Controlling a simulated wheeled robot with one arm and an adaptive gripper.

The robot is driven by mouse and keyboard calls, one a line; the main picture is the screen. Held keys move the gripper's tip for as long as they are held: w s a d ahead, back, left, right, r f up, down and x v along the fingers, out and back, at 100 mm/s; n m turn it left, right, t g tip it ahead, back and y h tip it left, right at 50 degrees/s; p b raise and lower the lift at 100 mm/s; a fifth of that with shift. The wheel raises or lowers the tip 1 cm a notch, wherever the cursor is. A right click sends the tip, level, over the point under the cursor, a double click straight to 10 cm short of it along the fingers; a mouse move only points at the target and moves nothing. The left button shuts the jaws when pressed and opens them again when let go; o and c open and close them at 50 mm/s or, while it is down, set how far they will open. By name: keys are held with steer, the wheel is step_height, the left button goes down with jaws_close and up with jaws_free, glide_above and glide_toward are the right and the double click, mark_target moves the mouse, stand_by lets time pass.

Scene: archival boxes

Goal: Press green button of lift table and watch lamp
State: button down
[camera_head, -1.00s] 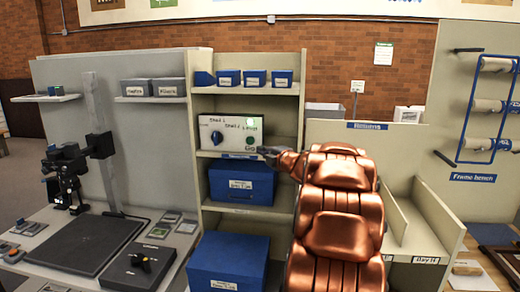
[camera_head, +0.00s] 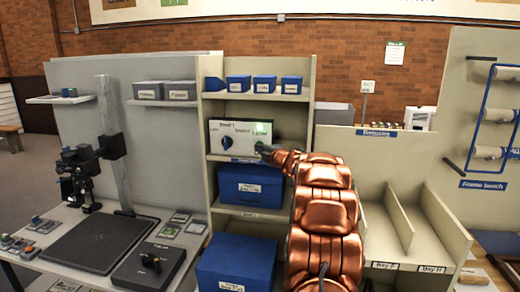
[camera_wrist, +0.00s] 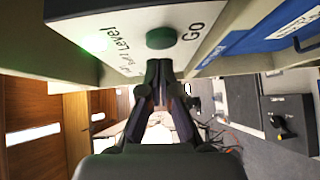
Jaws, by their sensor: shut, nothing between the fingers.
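The pale control box (camera_head: 241,137) stands on a shelf and carries a blue knob (camera_head: 227,144). A small lamp (camera_head: 263,128) near its upper right looks lit green. It also shows as a green glow in the wrist view (camera_wrist: 95,44). The round green button (camera_wrist: 160,38), marked "Go", is on the box face in the wrist view. My gripper (camera_wrist: 158,68) is shut and empty, its fingertips right by the button's edge; I cannot tell if they touch. In the head view my gripper (camera_head: 263,148) hides the button.
Blue boxes (camera_head: 245,186) fill the shelves below, and small blue bins (camera_head: 264,83) stand above. A bench with a black mat (camera_head: 86,245) is at left. Upright dividers (camera_head: 385,212) stand to the right of my arm.

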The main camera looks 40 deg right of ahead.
steer(key=shift+w+d+f, duration=0.1)
steer(key=shift+w+d, duration=0.25)
steer(key=shift+d, duration=0.2)
steer(key=shift+p, duration=0.3)
